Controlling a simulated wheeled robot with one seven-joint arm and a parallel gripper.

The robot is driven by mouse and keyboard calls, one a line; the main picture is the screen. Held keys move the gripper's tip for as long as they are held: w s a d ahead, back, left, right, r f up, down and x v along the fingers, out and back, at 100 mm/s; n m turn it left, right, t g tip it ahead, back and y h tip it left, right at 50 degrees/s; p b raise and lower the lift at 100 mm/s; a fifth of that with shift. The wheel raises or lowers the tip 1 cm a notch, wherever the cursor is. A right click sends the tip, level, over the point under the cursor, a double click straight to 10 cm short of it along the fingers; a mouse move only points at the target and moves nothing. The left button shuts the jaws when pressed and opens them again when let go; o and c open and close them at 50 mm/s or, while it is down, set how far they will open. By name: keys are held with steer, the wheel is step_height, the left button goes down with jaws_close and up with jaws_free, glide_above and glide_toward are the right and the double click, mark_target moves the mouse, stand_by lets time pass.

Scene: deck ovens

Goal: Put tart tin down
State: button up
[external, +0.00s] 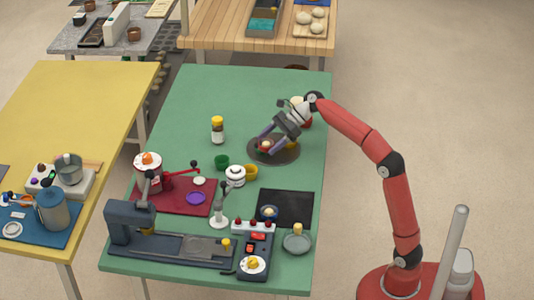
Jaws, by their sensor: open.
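My gripper (265,142) is low over a dark round board (287,157) toward the back right of the green table (190,95). Its fingers are open and point down and to the left. A small reddish-brown item with a light top (265,147) sits at the fingertips, on or just over the board. It may be the tart tin, but it is too small and too covered by the fingers to be sure. I cannot tell whether the fingers touch it. A yellow item shows partly on the board, behind my gripper.
A yellow-capped jar (217,131) stands left of the board. A black mat (295,205) lies nearer. The table's back left is clear.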

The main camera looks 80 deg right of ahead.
steer(key=shift+r, duration=0.2)
steer(key=p+v, duration=0.3)
steer(key=v, duration=0.9)
steer(key=shift+r+p, duration=0.3)
